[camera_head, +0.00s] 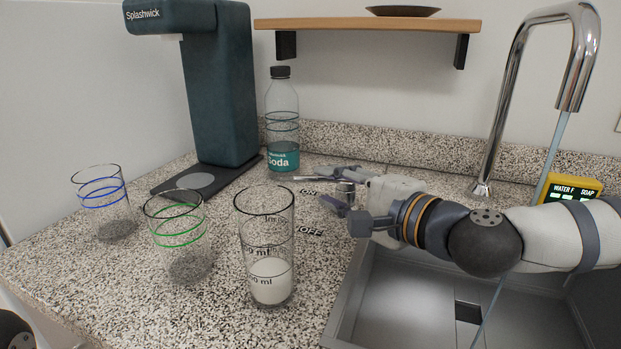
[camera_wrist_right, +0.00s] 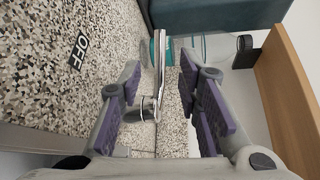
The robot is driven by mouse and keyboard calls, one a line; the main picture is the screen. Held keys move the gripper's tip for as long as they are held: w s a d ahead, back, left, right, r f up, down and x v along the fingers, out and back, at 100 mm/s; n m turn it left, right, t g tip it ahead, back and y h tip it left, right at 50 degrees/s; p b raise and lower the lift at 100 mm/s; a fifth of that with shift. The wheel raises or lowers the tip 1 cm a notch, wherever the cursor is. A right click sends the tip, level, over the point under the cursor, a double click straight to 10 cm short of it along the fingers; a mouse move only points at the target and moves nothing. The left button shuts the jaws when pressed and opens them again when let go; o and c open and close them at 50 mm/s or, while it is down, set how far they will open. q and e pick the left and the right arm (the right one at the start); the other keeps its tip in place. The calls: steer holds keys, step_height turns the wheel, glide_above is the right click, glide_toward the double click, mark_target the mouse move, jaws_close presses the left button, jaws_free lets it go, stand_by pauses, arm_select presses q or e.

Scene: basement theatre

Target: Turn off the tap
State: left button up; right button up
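The chrome gooseneck tap (camera_head: 505,95) stands at the back right, and a thin stream of water (camera_head: 555,150) runs from its spout into the sink. Its slim metal lever (camera_head: 304,179) stands on the counter near the ON and OFF labels, pointing toward the soda bottle. My right gripper (camera_head: 335,187) reaches in from the right, around the lever. In the wrist view the lever (camera_wrist_right: 161,65) lies between the two spread purple-padded fingers, with gaps visible beside it. My left gripper is outside both views.
The grey sink (camera_head: 400,300) lies below my right arm. A measuring glass with white liquid (camera_head: 270,280), green-ringed (camera_head: 180,240) and blue-ringed glasses (camera_head: 103,205), a soda bottle (camera_head: 282,125) and a teal dispenser (camera_head: 220,90) stand left. A wooden shelf (camera_head: 370,24) hangs above.

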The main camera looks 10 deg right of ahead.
mark_target(314, 180)
steer(key=x, duration=0.6)
steer(key=shift+w, duration=0.2)
jaws_close()
